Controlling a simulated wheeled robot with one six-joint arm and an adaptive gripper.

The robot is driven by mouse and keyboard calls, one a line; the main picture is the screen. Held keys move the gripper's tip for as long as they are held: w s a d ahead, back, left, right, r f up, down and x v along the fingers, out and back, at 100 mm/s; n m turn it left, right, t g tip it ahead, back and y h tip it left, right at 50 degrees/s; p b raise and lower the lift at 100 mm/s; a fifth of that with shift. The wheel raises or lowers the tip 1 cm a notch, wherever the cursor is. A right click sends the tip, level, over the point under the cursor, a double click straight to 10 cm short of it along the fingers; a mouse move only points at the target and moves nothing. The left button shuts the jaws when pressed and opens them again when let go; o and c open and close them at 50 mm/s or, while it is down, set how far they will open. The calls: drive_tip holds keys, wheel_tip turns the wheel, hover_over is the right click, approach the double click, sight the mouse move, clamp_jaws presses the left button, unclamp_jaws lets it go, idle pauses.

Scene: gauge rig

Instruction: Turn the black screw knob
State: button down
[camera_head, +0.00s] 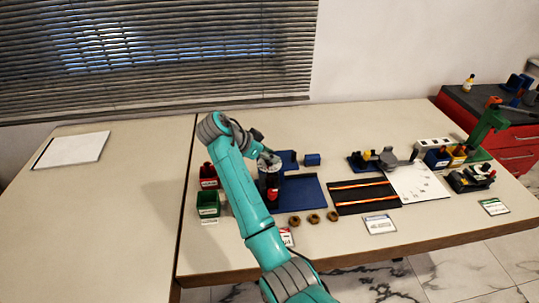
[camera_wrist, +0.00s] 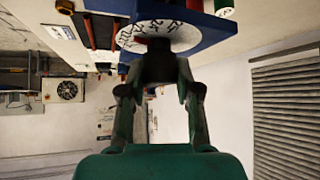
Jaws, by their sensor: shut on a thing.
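The black screw knob (camera_wrist: 158,64) shows in the wrist view, between the fingers of my gripper (camera_wrist: 160,85). The fingers are shut on it from both sides. Just beyond it is a white dial face (camera_wrist: 128,38) with black marks, set against a blue block (camera_wrist: 205,32). In the head view my gripper (camera_head: 269,163) is at the blue rig (camera_head: 303,196) near the table's middle. The arm and gripper hide much of the rig there, and I cannot make out the knob clearly in that view.
A red bin (camera_head: 208,183) and a green bin (camera_head: 209,210) stand left of the rig. A small blue block (camera_head: 312,160) sits behind it. A black tray (camera_head: 350,207) with orange strips lies to the right. The table's left part is mostly clear.

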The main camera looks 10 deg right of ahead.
drive_tip(key=shift+m+g, duration=1.1)
drive_tip(key=shift+m, duration=0.4)
drive_tip(key=c, duration=0.8)
unclamp_jaws()
